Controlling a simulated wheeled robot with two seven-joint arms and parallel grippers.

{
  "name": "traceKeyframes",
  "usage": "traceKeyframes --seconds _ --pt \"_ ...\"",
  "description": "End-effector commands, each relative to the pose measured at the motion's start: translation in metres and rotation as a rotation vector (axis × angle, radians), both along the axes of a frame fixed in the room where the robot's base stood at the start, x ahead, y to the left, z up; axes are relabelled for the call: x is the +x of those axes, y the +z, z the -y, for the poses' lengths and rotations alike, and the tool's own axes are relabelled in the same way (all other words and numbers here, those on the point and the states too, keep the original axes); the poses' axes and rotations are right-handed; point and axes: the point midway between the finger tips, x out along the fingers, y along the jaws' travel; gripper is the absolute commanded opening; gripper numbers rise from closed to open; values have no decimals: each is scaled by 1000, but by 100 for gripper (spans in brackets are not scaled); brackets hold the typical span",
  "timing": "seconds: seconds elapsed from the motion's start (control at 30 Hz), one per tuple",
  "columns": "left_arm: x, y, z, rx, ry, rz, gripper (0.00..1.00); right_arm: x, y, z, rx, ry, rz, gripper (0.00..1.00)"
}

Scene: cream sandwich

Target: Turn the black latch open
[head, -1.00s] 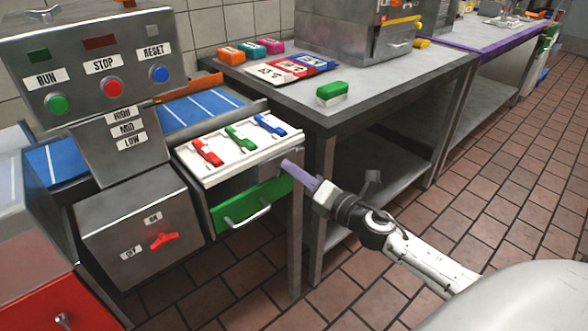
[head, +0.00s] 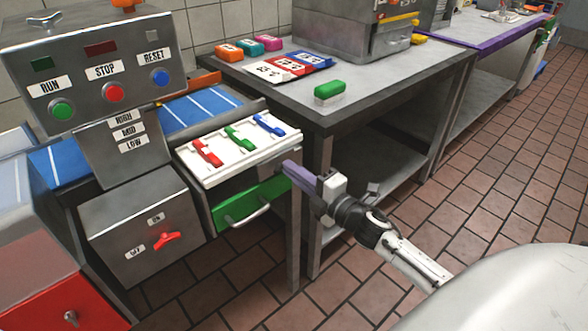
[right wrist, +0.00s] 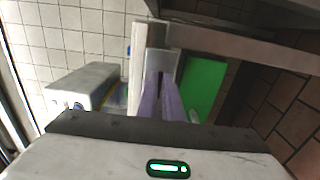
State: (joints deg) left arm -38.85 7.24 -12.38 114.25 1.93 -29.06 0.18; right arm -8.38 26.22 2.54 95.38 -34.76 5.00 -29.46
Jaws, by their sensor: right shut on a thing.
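My right gripper (head: 288,166) reaches in from the lower right, its purple fingers at the front right corner of the white tray unit. In the right wrist view its fingers (right wrist: 161,82) are close together against a grey metal part beside the green panel. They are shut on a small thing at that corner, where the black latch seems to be. The fingers hide most of it, so I cannot tell its angle. The white tray (head: 228,164) holds red, green and blue handled pieces. A green drawer front (head: 240,208) is below it. My left gripper is not in view.
A steel table (head: 385,92) stands right of the tray unit, with a green block (head: 328,91) near its front edge. Its leg is close behind my right gripper. A control box with a red knob (head: 166,239) is at the left. The tiled floor at the right is clear.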

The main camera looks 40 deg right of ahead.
Motion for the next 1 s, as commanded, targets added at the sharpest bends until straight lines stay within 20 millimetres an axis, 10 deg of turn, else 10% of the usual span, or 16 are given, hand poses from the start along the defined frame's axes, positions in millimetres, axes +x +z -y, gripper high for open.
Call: traceKeyframes --seconds 0.53,0.67,1.0 --pt "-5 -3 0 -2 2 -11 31 1 1 0 27 0 0 0" --pt "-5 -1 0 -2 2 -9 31 1 1 0 26 -1 0 25" --pt "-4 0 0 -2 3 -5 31 -2 0 0 24 0 -2 25"
